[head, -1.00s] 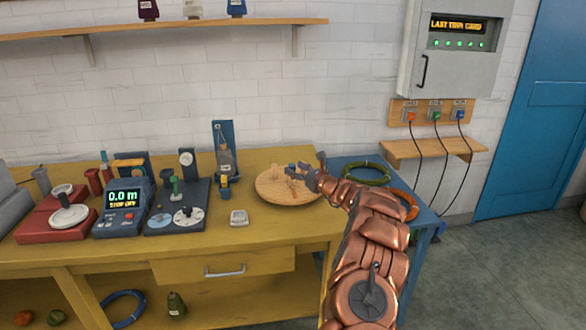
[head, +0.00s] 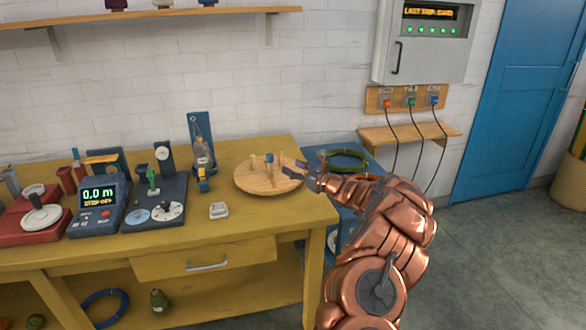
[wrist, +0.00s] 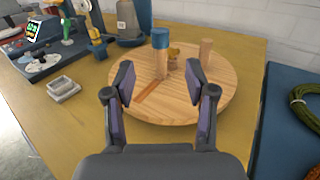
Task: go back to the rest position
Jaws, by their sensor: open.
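My gripper (head: 298,172) is at the right edge of the round wooden board in the head view. In the wrist view my gripper (wrist: 165,85) is open, its two fingers apart with nothing held between them. Beyond the fingers is the round wooden board (wrist: 205,108), also seen in the head view (head: 262,185), with upright wooden pegs. My copper arm reaches in from the lower right of the head view.
The yellow workbench (head: 235,225) carries a 0.0 m display box (head: 98,205) and a small grey tray (head: 219,210). A blue surface (wrist: 285,90) with a green coil (head: 345,160) lies to the right. Cables hang below the wall box (head: 425,45).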

